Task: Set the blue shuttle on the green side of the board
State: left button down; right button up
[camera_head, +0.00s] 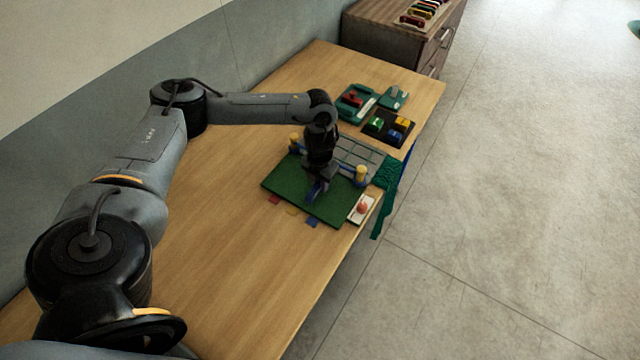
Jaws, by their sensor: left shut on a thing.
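The board lies on the wooden table, with a green side (289,188) nearer me and a grey, lined part (362,154) behind it. My left gripper (315,196) points down over the green side. It is shut on a small blue thing (319,186), which looks like the blue shuttle and is mostly hidden by the fingers. I cannot tell whether it touches the board. My right gripper is not in view.
Yellow-topped posts (360,175) stand along the board's middle. A white plate with an orange knob (362,208) sits at the right. A black tray (377,134) with coloured pieces and teal trays (393,97) lie behind. Green netting (385,190) hangs off the table edge. The near table (240,260) is clear.

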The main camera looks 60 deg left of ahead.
pick_arm(q)
jog(key=shift+f, duration=0.55)
jog(key=shift+f, duration=0.15)
jog(key=c, duration=0.9)
grip_release()
